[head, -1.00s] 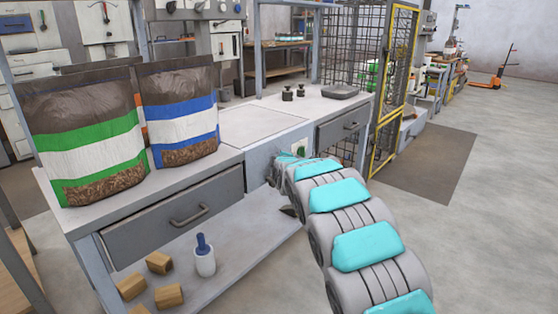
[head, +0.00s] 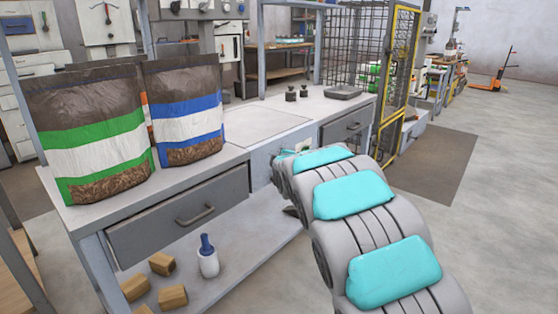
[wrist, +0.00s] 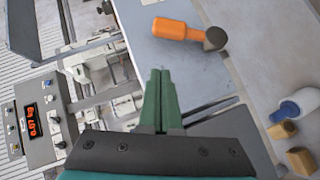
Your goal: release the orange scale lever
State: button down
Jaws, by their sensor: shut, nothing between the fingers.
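The orange lever (wrist: 178,29) shows in the wrist view at top centre-right. It has a thick orange handle and a dark grey rounded end, and it lies against a pale blue-grey panel (wrist: 222,78). My gripper (wrist: 160,72) has green fingers, shut together and empty. In the wrist picture its tips lie below the orange handle, with a visible gap; they do not appear to touch it. In the head view my arm covers the lever and most of my gripper, in front of the bench's front panel.
A control box with a red display (wrist: 40,120) is at left in the wrist view. Two pellet bags (head: 88,140) stand on the bench (head: 325,105). A white bottle with a blue cap (head: 208,262) and wooden blocks (head: 162,264) are on the lower shelf. Open floor lies to the right.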

jog(key=v, duration=0.4)
jog(key=shift+s+d+r, duration=0.1)
jog(key=shift+s+r, duration=0.2)
jog(key=s+d+f+m+g+h, duration=0.1)
jog(key=s+d+f+m+g, duration=0.15)
jog(key=s+d, duration=0.4)
jog(key=s+d+f+m+g+h, duration=0.1)
jog(key=s+d+f+m+g, duration=0.2)
jog(key=s, duration=0.7)
jog(key=s+d+f+m+g+h, duration=0.1)
jog(key=s+d+f+m+g, duration=0.1)
jog(key=s+d+m, duration=0.45)
jog(key=s+d+f+m+g, duration=0.1)
jog(key=s+g, duration=0.3)
jog(key=s, duration=1.4)
jog(key=s+f+m+g, duration=0.3)
jog(key=s+g, duration=0.1)
jog(key=s, duration=1.4)
jog(key=shift+s+d+g, duration=0.35)
